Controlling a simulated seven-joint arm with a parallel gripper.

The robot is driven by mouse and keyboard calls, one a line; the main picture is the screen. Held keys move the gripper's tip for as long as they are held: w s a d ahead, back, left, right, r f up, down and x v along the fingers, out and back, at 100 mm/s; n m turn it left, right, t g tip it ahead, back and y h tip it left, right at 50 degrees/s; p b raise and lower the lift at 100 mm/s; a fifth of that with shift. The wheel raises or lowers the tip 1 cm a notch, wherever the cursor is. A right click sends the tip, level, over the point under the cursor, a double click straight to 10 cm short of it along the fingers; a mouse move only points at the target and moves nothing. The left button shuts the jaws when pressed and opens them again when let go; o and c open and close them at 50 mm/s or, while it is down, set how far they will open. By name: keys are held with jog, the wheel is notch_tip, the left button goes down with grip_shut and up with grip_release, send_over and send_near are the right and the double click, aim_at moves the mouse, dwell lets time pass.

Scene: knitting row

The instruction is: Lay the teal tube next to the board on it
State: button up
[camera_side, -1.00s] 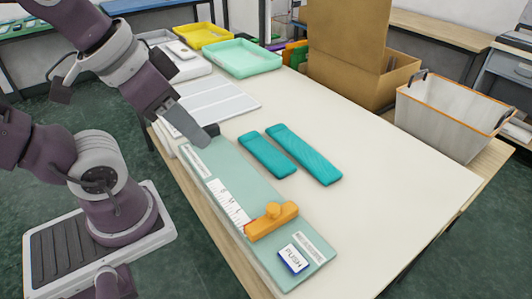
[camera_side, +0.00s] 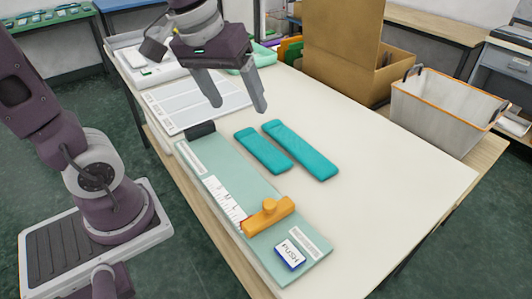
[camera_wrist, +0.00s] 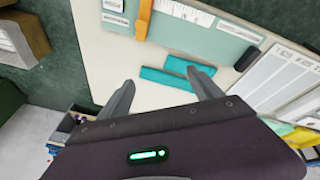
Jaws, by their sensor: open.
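The pale green board (camera_side: 222,170) lies along the table's left side; it also shows in the wrist view (camera_wrist: 215,38). A shorter teal tube (camera_side: 262,150) lies flat on the table beside the board, apart from it. In the wrist view this tube (camera_wrist: 188,66) is the one nearer the board. A longer teal tube (camera_side: 300,150) lies on its far side, roughly parallel; it shows in the wrist view (camera_wrist: 165,80), partly hidden by a finger. My gripper (camera_side: 239,105) is open and empty, raised above the table beyond the board's far end.
The board carries an orange slider (camera_side: 267,213), a white ruler strip (camera_side: 222,197), a PUSH block (camera_side: 290,254) and a dark block (camera_side: 200,130) at its far end. A white sheet (camera_side: 190,105) lies beyond. The table right of the tubes is clear; a grey bin (camera_side: 440,115) stands past it.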

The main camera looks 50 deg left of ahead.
jog(key=w+a+f+n+g, duration=0.2)
jog(key=w+a+f+n, duration=0.4)
jog(key=w, duration=0.4)
jog(key=n+g, duration=0.2)
jog(key=n, duration=0.4)
send_over(268, 152)
jog(key=f, duration=1.5)
jog(key=shift+w+d, duration=0.1)
jog(key=shift+d, duration=0.3)
jog(key=f, duration=0.7)
jog(key=shift+a+f, duration=0.25)
jog(key=shift+a, duration=0.15)
jog(key=shift+r, duration=0.1)
jog(key=c, duration=1.1)
notch_tip(268, 152, up, 9)
jog(key=shift+f, duration=0.1)
jog(key=s+a+r, duration=0.2)
jog(key=s, duration=1.1)
jog(key=f, duration=0.9)
jog(key=shift+w+f, duration=0.1)
jog(key=shift+w, duration=0.1)
